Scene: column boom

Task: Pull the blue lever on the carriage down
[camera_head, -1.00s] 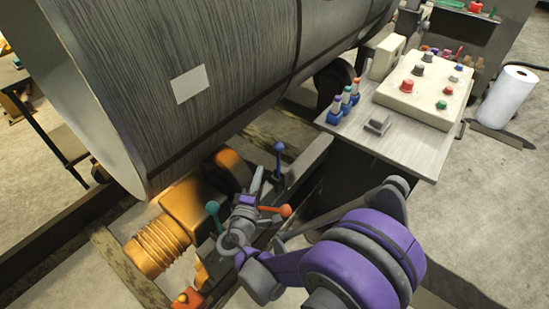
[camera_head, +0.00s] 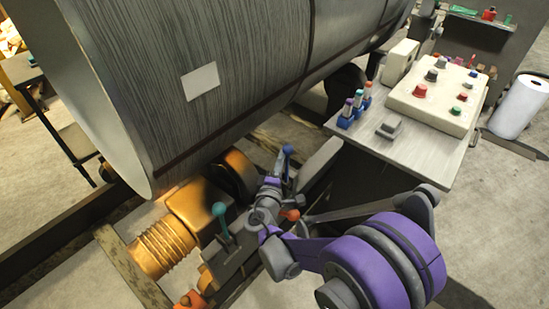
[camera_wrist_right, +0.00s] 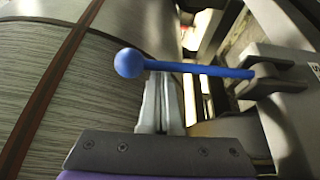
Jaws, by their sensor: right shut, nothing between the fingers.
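The blue lever (camera_head: 287,151) stands up on the carriage (camera_head: 232,262), with a round knob at its top. In the right wrist view the blue lever (camera_wrist_right: 200,68) runs across the picture from its grey mount at the right to its knob at the left. My right gripper (camera_head: 279,168) is beside the blue lever. Its fingers (camera_wrist_right: 161,85) are shut and empty, with their tips right at the rod between knob and mount. I cannot tell whether they touch it. My left gripper is not in view.
A green lever (camera_head: 220,210) and an orange lever (camera_head: 291,214) stand on the same carriage, close to my right arm. A large grey cylinder (camera_head: 150,90) fills the upper left. An orange motor (camera_head: 165,245) lies below it. A control table (camera_head: 440,165) stands at the right.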

